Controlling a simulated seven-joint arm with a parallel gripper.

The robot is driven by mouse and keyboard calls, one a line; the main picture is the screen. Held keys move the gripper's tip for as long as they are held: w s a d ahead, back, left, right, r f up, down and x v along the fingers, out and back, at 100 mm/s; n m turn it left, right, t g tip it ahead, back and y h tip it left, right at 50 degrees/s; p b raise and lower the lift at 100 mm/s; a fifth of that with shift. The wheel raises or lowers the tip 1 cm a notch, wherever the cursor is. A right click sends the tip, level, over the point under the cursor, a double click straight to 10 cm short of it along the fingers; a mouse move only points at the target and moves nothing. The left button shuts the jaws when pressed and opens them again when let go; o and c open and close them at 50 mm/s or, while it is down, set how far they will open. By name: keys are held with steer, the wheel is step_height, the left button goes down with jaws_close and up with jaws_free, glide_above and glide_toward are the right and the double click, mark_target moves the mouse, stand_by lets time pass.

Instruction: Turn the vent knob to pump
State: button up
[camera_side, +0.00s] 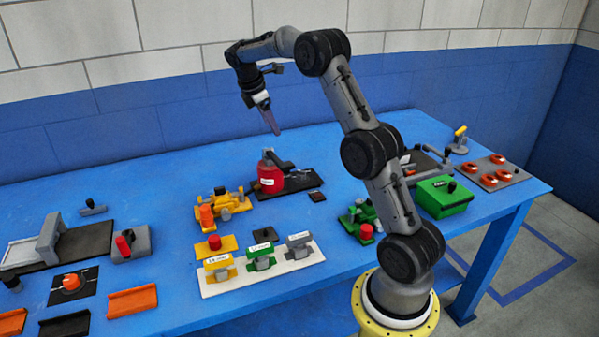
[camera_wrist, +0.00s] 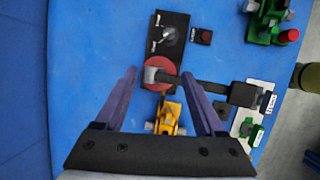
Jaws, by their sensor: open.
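A black plate with a grey knob (camera_wrist: 168,36) lies ahead of the gripper in the wrist view. This looks like the vent knob; small white labels beside it are too small to read. My gripper (camera_side: 275,130) hangs above the table near the canister, tilted downward.
Green fixtures (camera_side: 443,197) stand right. Blue table behind the plate is clear.

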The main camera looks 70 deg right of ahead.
steer(key=g, duration=0.1)
glide_toward(300, 171)
step_height(300, 171, up, 4)
steer(key=w, duration=0.2)
steer(key=shift+m+y, duration=0.4)
steer(key=x, duration=0.9)
steer(key=s+x, duration=0.1)
steer(key=x, duration=0.4)
steer(key=shift+a, duration=0.25)
steer(key=shift+c, duration=0.3)
jaws_close()
